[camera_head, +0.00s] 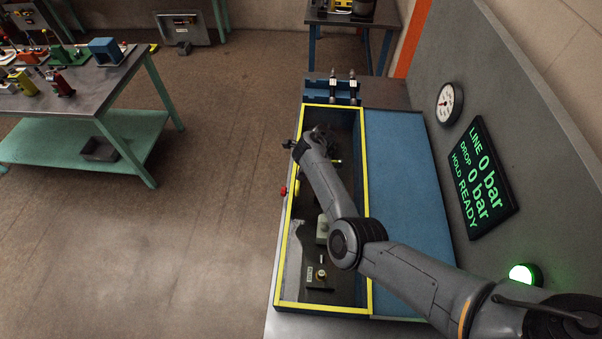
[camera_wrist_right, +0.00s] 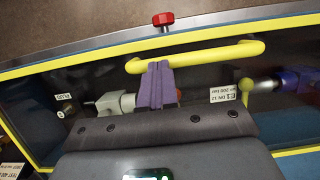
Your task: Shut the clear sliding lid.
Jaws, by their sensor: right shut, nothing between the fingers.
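The clear sliding lid (camera_head: 284,240) shows as a long yellow frame over a dark bay in the head view. Its yellow frame and bar handle (camera_wrist_right: 210,54) show in the right wrist view. My right gripper (camera_wrist_right: 157,66) has its purple fingers shut and empty. The fingertips overlap the yellow handle in the picture; I cannot tell whether they touch it. In the head view my right gripper (camera_head: 290,145) is by the lid's left edge, mostly hidden by my wrist. My left gripper is not in view.
Hose fittings (camera_head: 321,274) lie under the lid. A blue panel (camera_head: 405,190) is to its right. A red knob (camera_wrist_right: 163,20) sits on the outer edge. Two fittings stand in a blue holder (camera_head: 318,90) beyond the bay. A gauge (camera_head: 449,104) and display (camera_head: 480,183) are on the right wall.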

